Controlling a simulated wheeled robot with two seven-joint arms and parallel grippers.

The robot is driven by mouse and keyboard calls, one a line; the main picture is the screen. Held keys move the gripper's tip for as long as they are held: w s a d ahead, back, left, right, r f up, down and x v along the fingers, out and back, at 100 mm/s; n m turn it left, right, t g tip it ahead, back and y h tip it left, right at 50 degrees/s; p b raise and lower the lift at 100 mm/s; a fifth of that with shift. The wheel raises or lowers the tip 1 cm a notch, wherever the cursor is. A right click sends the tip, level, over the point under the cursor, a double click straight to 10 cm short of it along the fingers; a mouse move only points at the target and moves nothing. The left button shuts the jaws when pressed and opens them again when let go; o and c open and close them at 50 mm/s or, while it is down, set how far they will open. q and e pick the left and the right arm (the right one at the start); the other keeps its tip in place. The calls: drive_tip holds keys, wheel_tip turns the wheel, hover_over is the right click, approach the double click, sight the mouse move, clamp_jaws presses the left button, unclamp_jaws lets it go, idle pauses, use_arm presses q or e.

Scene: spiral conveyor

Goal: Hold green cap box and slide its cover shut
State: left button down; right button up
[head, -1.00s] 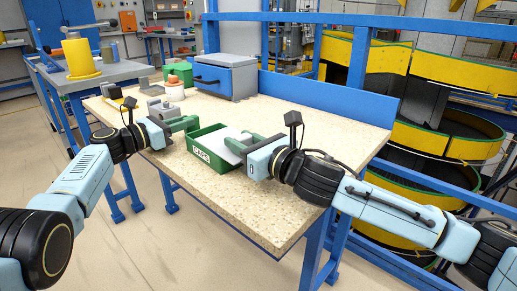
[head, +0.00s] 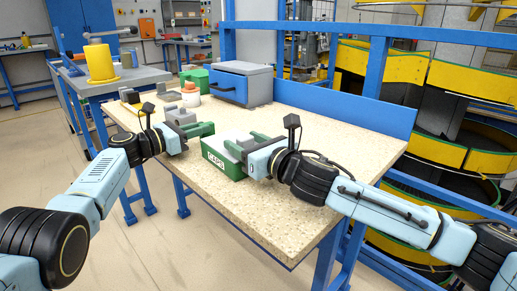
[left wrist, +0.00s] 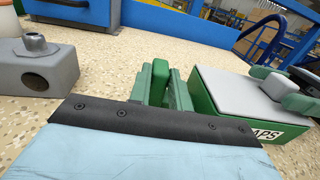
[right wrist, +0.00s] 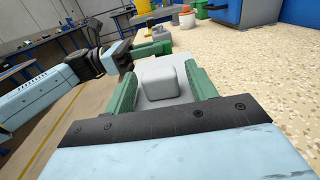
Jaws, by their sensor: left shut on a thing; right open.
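The green cap box (head: 222,165), with a white CAPS label, sits on the speckled table. Its pale grey cover (head: 227,144) lies over the top, and no open interior shows. My left gripper (head: 199,132) is at the box's left end; in the left wrist view its fingers (left wrist: 167,85) are shut on a brighter green block, seemingly a grip tab of the box. My right gripper (head: 245,143) is open at the box's right end. In the right wrist view its fingers (right wrist: 160,92) stand on either side of the cover's grey raised block (right wrist: 160,82), with gaps visible.
Behind the box stand a grey fixture block (head: 181,116), a white jar with an orange top (head: 190,95), a green container (head: 196,78) and a blue-fronted grey cabinet (head: 240,84). The table front (head: 290,225) is clear. A blue rail (head: 340,105) edges the back.

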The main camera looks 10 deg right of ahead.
use_arm(q)
drive_tip(key=shift+f, duration=0.45)
use_arm(e)
drive_tip(key=v, duration=1.1)
drive_tip(key=shift+s+d, duration=0.25)
drive_tip(key=shift+s, duration=0.05)
use_arm(q)
drive_tip(key=c, duration=1.4)
unclamp_jaws()
drive_tip(key=shift+o, duration=1)
drive_tip(key=shift+r, duration=0.2)
use_arm(e)
drive_tip(key=shift+w, duration=0.1)
use_arm(q)
drive_tip(key=v, duration=1.2)
